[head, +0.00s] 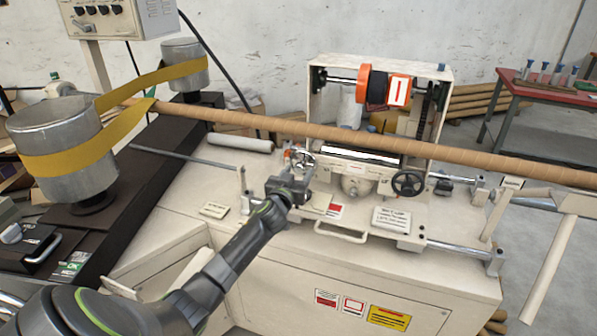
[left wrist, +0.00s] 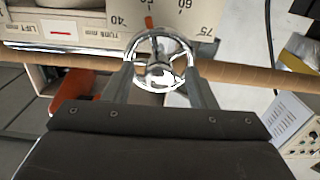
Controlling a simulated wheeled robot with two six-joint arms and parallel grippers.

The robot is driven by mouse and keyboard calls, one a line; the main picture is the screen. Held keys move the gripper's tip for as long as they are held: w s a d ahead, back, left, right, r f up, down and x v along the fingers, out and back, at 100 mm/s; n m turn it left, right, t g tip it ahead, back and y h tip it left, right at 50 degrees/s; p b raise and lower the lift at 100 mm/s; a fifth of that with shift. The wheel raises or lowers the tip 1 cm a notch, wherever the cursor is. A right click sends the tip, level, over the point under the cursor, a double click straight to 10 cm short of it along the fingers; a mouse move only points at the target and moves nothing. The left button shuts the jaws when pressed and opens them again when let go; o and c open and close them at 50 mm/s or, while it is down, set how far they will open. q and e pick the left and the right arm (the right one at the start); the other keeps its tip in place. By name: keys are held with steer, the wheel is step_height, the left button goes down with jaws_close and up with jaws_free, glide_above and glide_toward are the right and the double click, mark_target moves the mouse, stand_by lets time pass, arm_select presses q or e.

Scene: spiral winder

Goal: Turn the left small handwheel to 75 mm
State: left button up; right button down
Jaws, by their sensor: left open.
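The left small handwheel (left wrist: 160,40) is a chrome spoked wheel in the left wrist view, in front of a pale dial plate with the numbers 40, 60 and 75; a number between 40 and 60 is cut off. An orange pointer (left wrist: 149,22) shows above the wheel, below that cut-off number. My left gripper (left wrist: 161,70) is open, its fingers on either side of the rim; I cannot tell whether they touch it. In the head view my left gripper (head: 301,172) is at the wheel (head: 305,157) and partly hides it. My right gripper is not in view.
A brown cardboard tube (head: 330,133) runs across the machine, close behind the wheel. A black handwheel (head: 408,182) stands to the right. An orange-and-black unit (head: 375,85) sits in the upright frame. A yellow belt (head: 75,155) wraps two drums at left.

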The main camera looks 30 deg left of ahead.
arm_select(q)
steer(key=shift+w+a, duration=0.15)
steer(key=shift+w, duration=0.5)
steer(key=c, duration=1)
steer(key=shift+o, duration=0.2)
